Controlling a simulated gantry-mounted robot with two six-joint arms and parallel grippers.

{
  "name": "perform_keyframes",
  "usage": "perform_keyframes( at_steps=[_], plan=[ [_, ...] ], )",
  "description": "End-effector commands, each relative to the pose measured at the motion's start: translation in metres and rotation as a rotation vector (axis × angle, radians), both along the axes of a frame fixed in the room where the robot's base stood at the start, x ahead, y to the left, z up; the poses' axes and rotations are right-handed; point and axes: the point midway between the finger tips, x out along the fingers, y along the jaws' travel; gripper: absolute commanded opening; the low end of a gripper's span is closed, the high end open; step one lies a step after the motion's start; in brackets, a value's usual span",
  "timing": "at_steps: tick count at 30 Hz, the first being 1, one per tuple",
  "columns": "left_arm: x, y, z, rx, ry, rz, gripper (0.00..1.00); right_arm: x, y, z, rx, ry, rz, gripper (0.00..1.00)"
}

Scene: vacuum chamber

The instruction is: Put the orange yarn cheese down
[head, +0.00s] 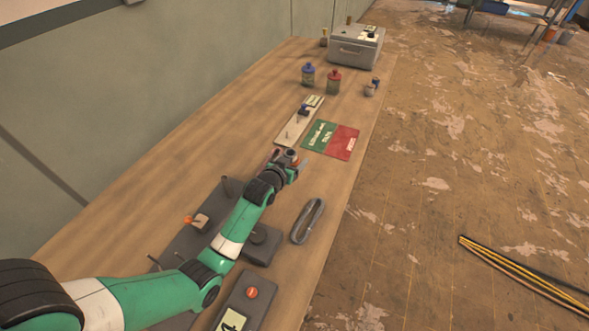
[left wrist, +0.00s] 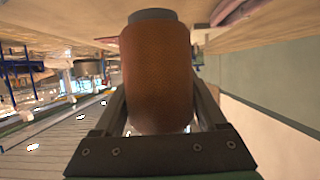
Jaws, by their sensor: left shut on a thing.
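My left gripper (head: 290,160) is shut on the orange yarn cheese (left wrist: 158,75), a brown-orange cylinder with a grey core end. The cheese fills the middle of the left wrist view, between the two fingers. In the head view, the gripper is over the wooden table, just short of a green and red mat (head: 318,133); the cheese is small there and partly hidden by the gripper. I cannot tell whether the cheese touches the table. My right gripper is in neither view.
A blue-capped bottle (head: 308,76), a red-capped bottle (head: 333,83) and a grey case (head: 355,48) stand farther back. A grey loop (head: 308,220) lies near the right edge. A dark pegged plate (head: 190,243) sits under my arm.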

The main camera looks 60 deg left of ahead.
Motion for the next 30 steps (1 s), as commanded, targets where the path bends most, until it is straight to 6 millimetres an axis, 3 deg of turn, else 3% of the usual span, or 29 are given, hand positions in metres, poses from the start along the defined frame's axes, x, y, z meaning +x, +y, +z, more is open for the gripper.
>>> perform_keyframes(
  at_steps=[7, 19, 20, 24, 30],
  plan=[
    [0.003, 0.003, -0.036, 0.000, 0.001, 0.000, 0.04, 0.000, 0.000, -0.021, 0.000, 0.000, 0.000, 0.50],
    [0.003, 0.003, -0.040, 0.001, 0.001, 0.000, 0.04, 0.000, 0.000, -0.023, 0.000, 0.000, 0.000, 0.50],
    [0.003, 0.003, -0.039, 0.000, 0.001, 0.000, 0.79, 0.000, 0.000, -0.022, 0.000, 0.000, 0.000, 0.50],
    [0.003, 0.003, -0.039, 0.000, 0.001, 0.000, 1.00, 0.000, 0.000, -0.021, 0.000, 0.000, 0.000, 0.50],
    [0.003, 0.003, -0.038, 0.000, 0.000, 0.000, 1.00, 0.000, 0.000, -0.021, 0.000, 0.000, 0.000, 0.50]
  ],
)
